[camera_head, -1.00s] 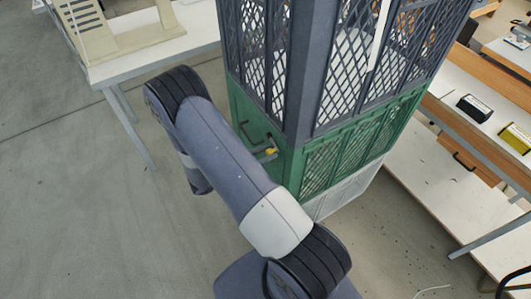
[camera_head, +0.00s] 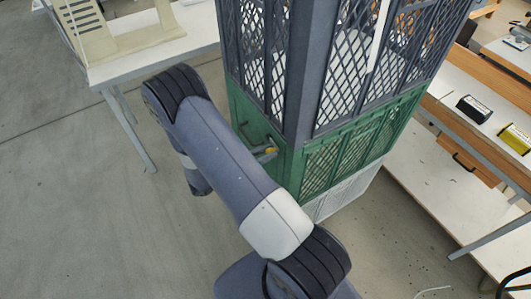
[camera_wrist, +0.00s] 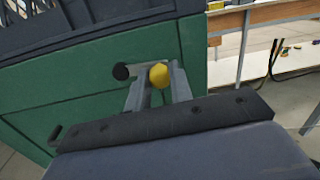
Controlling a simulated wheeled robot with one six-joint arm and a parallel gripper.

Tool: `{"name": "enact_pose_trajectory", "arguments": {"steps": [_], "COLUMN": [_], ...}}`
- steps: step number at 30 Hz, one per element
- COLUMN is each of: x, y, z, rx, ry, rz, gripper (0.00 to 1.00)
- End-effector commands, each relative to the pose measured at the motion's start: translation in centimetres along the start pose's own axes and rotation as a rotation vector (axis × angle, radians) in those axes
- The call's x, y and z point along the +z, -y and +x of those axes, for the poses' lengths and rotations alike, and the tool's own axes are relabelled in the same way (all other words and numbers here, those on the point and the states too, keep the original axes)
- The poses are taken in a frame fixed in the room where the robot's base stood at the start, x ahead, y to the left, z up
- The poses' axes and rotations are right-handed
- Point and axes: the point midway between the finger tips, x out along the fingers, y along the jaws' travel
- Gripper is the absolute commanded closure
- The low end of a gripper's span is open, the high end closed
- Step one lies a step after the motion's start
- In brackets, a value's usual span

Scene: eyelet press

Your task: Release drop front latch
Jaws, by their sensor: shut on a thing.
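The drop front is a green panel (camera_head: 318,160) on the lower part of a tall grey mesh-sided crate; it also fills much of the wrist view (camera_wrist: 90,115). The latch has a yellow knob (camera_wrist: 159,75), with a dark round pivot (camera_wrist: 121,72) to its left on the green face. The knob also shows small in the head view (camera_head: 270,150). My gripper (camera_wrist: 160,84) is shut on the latch, with a grey finger on each side of the yellow knob. The fingers hide part of the latch lever.
A dark pull handle (camera_head: 248,133) sits on the green face. A white table (camera_head: 150,55) with a beige stand is at left. A workbench (camera_head: 480,130) with small boxes and an orange drawer is at right. Floor at left is clear.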

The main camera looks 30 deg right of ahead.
Motion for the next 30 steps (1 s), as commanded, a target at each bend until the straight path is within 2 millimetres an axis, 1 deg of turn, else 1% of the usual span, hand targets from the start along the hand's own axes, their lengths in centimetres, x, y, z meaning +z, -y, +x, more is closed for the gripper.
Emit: {"name": "enact_pose_trajectory", "arguments": {"steps": [3,4,9,12,19,22,26,30], "x": [0.1,0.1,0.1,0.1,0.0,-0.1,-0.2,-0.2], "y": [0.0,0.0,0.0,0.0,0.0,-0.1,-0.1,-0.1], "z": [0.0,0.0,0.0,0.0,-0.1,-0.8,-2.6,-5.4], "rx": [0.0,0.0,0.0,0.0,0.0,0.002,0.004,0.005], "ry": [0.002,0.002,0.001,0.001,0.001,0.001,0.0,0.0], "rz": [0.001,0.001,0.002,0.002,0.002,0.003,0.005,0.005], "gripper": [1.0,0.77,0.63,0.57,0.57,0.57,0.57,0.57]}}
